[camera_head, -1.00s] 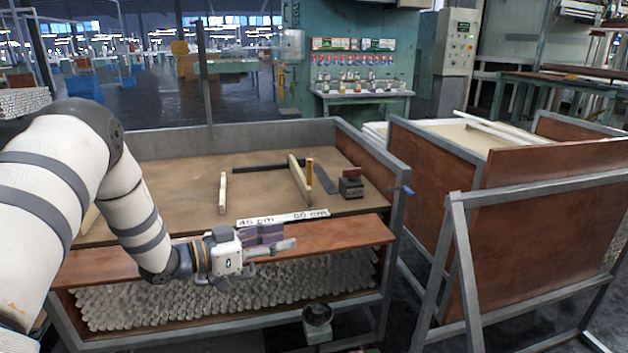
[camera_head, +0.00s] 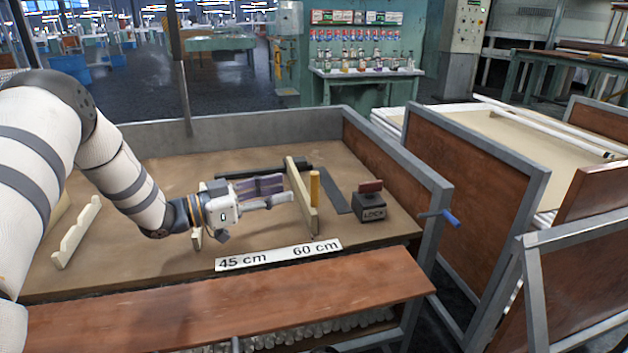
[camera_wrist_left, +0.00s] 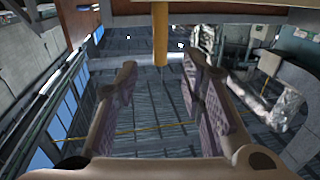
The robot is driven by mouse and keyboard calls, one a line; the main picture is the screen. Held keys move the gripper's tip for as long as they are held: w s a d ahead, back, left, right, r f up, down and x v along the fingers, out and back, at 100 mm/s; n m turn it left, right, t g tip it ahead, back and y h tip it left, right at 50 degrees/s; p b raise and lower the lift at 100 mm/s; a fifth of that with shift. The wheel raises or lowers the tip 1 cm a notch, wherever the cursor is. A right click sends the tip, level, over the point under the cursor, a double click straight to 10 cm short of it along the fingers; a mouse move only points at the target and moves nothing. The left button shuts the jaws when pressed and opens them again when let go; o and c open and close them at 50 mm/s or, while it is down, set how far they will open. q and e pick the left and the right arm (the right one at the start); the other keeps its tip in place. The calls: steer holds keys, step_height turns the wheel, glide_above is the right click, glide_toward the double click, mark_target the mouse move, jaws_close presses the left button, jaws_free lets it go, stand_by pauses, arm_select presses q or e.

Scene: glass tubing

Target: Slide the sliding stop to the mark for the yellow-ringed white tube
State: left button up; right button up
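The sliding stop, a pale upright wooden board (camera_head: 299,192) with an orange-yellow post (camera_head: 315,187) at its right side, stands on the bench near the 60 cm end of the white scale strip (camera_head: 278,255). The strip reads 45 cm and 60 cm. My left gripper (camera_head: 284,192) is just left of the board, fingers pointing right. In the left wrist view my left gripper (camera_wrist_left: 165,85) is open and empty, with the post (camera_wrist_left: 160,35) ahead between the fingertips. I see no yellow-ringed tube. My right gripper is out of view.
A dark block labelled LOCK (camera_head: 370,206) with a red top stands right of the stop. A notched wooden rest (camera_head: 75,235) is at left; another piece is partly behind my gripper. A blue-handled lever (camera_head: 440,219) sticks out from the bench's right side.

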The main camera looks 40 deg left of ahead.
mark_target(314, 183)
arm_select(q)
steer(key=b+x, duration=0.1)
steer(key=x, duration=0.8)
steer(key=shift+f, duration=0.15)
jaws_close()
